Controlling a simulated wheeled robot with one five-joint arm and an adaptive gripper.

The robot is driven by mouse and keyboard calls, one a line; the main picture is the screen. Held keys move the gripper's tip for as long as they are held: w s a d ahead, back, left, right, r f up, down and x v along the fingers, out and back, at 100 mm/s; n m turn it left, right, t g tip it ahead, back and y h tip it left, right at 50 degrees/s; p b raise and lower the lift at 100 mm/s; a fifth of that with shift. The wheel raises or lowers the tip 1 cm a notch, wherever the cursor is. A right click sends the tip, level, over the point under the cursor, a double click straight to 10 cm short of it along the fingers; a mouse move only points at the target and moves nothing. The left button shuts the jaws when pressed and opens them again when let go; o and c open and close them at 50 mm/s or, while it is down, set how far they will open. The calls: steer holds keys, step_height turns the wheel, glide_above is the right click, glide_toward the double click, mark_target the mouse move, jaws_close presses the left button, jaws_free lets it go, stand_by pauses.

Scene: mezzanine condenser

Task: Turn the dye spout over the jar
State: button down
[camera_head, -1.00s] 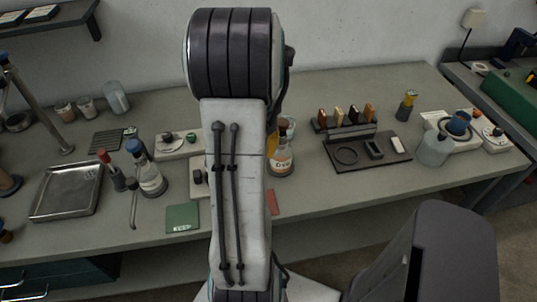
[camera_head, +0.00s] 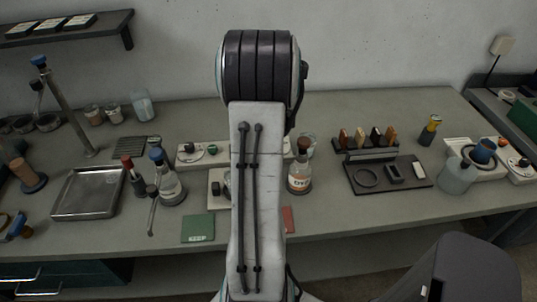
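No dye spout shows clearly, and the bench behind my arm is hidden. My gripper is not visible; my upright arm link blocks the middle of the view.
A metal tray (camera_head: 90,193), stoppered flask (camera_head: 168,186) and green card (camera_head: 198,228) are on the left. A dark rack and tray (camera_head: 385,172) and a clear jug (camera_head: 456,177) are on the right. The front middle bench is fairly clear.

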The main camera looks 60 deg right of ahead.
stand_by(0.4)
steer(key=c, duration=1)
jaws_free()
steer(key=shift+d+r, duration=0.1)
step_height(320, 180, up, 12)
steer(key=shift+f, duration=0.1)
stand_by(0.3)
